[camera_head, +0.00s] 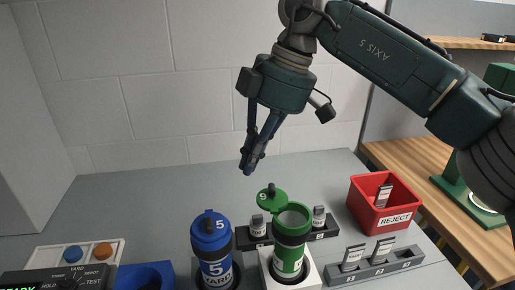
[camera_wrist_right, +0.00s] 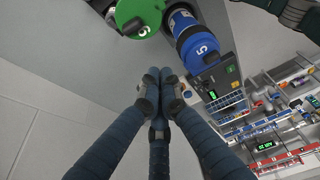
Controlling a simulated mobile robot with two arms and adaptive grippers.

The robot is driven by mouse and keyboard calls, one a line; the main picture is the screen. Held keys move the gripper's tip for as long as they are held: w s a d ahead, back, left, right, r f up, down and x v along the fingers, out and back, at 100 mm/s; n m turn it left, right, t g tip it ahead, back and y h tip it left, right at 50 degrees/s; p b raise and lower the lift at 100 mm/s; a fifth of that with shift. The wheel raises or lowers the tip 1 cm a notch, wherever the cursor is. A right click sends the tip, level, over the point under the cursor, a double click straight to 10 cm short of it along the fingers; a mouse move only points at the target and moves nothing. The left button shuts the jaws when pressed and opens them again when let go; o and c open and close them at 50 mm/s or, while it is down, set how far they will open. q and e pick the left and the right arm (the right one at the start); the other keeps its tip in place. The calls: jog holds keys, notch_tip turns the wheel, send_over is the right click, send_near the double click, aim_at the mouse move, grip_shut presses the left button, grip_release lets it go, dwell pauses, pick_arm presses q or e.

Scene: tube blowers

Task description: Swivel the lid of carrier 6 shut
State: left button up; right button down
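The green carrier (camera_head: 290,255) stands upright in a white square holder (camera_head: 312,279). Its green lid (camera_head: 269,200) is swung open to the back left, leaving the round mouth uncovered; the digit on it looks like an upside-down 6. The green lid also shows at the top of the right wrist view (camera_wrist_right: 140,12). My right gripper (camera_head: 246,168) is above and slightly left of the lid, apart from it. Its fingers point down and are closed together with nothing between them, as the wrist view (camera_wrist_right: 160,80) shows. My left gripper is not in view.
A blue carrier 5 (camera_head: 214,262) with its lid on stands just left of the green carrier. Racks with small labelled tubes stand behind (camera_head: 250,238) and at right (camera_head: 372,267). A red REJECT bin (camera_head: 375,212) is at back right. A control box (camera_head: 60,281) is at front left.

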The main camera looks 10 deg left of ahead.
aim_at(262, 195)
jog(key=f+p, duration=0.1)
jog(key=f, duration=0.1)
jog(key=d+f+p, duration=0.1)
jog(key=f, duration=0.2)
jog(key=shift+w+d+f, duration=0.1)
jog(key=shift+w+d, duration=0.1)
jog(key=shift+d, duration=0.4)
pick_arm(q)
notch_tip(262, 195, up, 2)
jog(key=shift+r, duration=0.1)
pick_arm(e)
jog(key=shift+w, duration=0.1)
jog(key=shift+a, duration=0.2)
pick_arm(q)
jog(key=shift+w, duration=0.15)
pick_arm(e)
jog(key=shift+d, duration=0.15)
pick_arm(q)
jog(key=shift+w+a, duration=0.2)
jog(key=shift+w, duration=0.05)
pick_arm(e)
jog(key=shift+w, duration=0.1)
